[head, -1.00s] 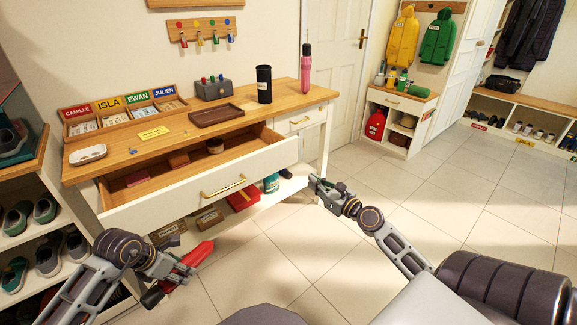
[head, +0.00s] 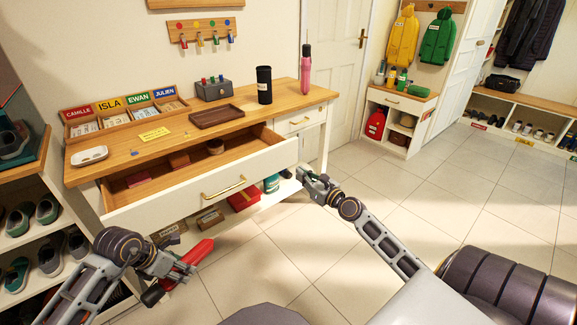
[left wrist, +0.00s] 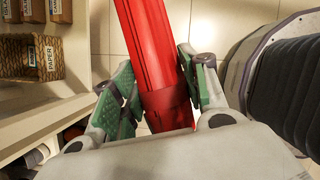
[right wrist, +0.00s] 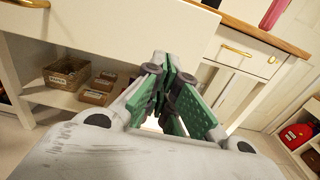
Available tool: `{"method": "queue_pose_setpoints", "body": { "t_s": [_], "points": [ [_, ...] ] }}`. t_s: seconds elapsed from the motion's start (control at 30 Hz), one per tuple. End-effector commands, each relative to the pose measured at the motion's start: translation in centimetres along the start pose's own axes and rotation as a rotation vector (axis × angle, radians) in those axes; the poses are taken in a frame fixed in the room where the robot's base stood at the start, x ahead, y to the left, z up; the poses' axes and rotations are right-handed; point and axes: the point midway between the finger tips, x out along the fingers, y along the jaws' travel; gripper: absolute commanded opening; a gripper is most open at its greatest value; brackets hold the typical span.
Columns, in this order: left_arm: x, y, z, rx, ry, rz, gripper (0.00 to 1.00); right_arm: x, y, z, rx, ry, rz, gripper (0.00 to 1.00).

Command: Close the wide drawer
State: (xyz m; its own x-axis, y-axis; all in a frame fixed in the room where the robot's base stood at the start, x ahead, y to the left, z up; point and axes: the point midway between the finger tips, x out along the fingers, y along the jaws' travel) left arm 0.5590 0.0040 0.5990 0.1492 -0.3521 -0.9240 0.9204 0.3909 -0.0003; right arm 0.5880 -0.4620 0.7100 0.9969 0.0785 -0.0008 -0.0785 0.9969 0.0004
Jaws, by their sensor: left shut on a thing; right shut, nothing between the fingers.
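The wide drawer (head: 205,192) of the white table is pulled out, with a brass handle (head: 224,188) on its front. A few small items lie inside it. My right gripper (head: 308,174) is shut and empty, just to the right of the drawer front's right end. In the right wrist view the shut fingers (right wrist: 168,75) are in front of the drawer front (right wrist: 120,35); I cannot tell if they touch it. My left gripper (head: 176,270) is shut on a red umbrella-like object (head: 197,252), low in front of the table. The red object (left wrist: 150,50) also shows between the fingers in the left wrist view.
A closed narrow drawer (head: 300,121) is right of the wide one. A tray (head: 217,116) and black tumbler (head: 264,85) stand on the tabletop. The floor at right is clear.

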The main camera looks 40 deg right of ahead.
Motion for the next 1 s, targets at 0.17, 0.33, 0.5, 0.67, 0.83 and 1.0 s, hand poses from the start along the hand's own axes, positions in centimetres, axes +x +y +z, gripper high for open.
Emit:
{"method": "queue_pose_setpoints", "body": {
  "t_s": [0.17, 0.33, 0.5, 0.67, 0.83, 1.0],
  "points": [
    [-0.2, 0.0, 0.1, 0.0, -0.001, 0.001, 0.11, 1.3, 0.0, 0.2, -0.002, -0.002, 0.0, 0.0],
    [-0.2, 0.0, 0.1, 0.0, -0.001, 0.001, 0.11, 2.5, -0.1, 0.1, -0.001, -0.002, -0.001, 0.0],
    [-0.2, 0.0, 0.1, 0.0, -0.001, 0.001, 0.11, 3.6, 0.0, 0.1, 0.0, -0.001, 0.0, 0.0],
    [-0.1, 0.0, 0.1, 0.0, -0.001, 0.0, 0.11, 4.7, -0.1, 0.1, 0.0, -0.001, -0.001, 0.0],
    [0.0, 0.0, 0.0, 0.0, -0.001, 0.001, 0.11, 5.9, 0.0, 0.1, -0.001, -0.001, 0.0, 0.0],
    [0.2, 0.0, -0.1, 0.0, -0.002, 0.001, 0.11, 6.9, 0.0, 0.1, -0.001, -0.002, 0.0, 0.0]
  ]
}}
